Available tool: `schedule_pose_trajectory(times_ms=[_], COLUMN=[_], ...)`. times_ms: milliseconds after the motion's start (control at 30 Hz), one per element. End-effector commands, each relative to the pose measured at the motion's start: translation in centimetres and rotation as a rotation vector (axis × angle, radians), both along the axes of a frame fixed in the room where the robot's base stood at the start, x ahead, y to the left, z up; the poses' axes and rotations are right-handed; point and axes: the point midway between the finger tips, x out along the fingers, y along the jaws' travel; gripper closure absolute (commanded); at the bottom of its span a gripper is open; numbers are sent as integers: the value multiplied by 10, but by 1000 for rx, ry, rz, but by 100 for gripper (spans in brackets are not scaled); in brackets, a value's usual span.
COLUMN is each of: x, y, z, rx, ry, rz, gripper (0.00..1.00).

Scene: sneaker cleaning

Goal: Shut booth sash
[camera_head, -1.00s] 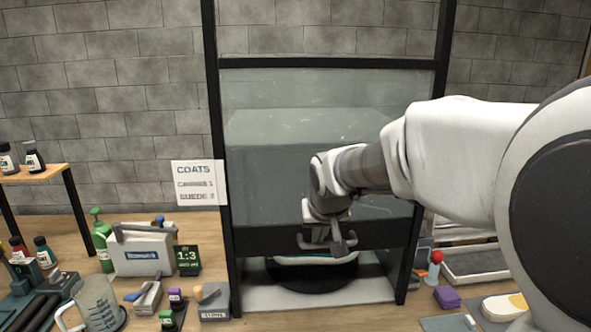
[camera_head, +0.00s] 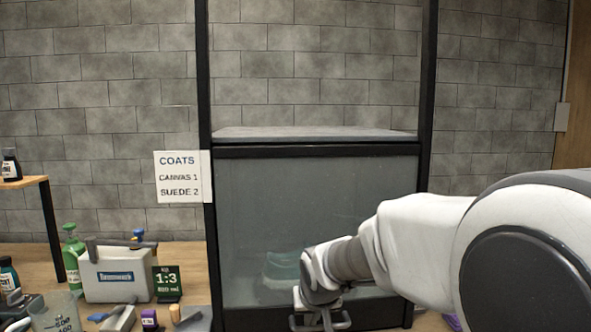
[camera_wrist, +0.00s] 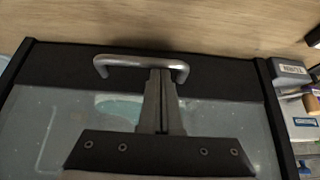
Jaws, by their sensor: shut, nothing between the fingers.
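The booth sash (camera_head: 250,215) is a clear pane with dark top and bottom rails between two black posts. In the head view its top rail is well down the posts, and its lower edge is cut off or hard to make out near the bottom of the picture. A teal and white shoe (camera_head: 283,268) shows dimly behind the pane. My gripper (camera_head: 322,318) is low in front of the sash. In the wrist view the sash's grey bar handle (camera_wrist: 140,64) lies at the tips of my shut gripper (camera_wrist: 160,75), which holds nothing; whether they touch I cannot tell.
A sign about coats (camera_head: 180,177) hangs by the left post. A grey-white box (camera_head: 113,274), a green bottle (camera_head: 74,252) and a green 1:3 sign (camera_head: 167,283) stand on the bench at left. A shelf with a dark bottle (camera_head: 11,165) is further left.

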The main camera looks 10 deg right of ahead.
Motion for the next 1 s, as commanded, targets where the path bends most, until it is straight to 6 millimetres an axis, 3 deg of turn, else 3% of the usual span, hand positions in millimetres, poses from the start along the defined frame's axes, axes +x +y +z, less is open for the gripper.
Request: schedule_pose_trajectory(times_ms=[567, 733, 933, 1000], x=[-2, 2, 12, 3], y=[0, -1, -1, -1], z=[-7, 10, 45, 58], rx=[-1, -1, 0, 0], ry=[12, 7, -4, -9], rz=[0, 0, 0, 0], gripper=[100, 100, 100, 100])
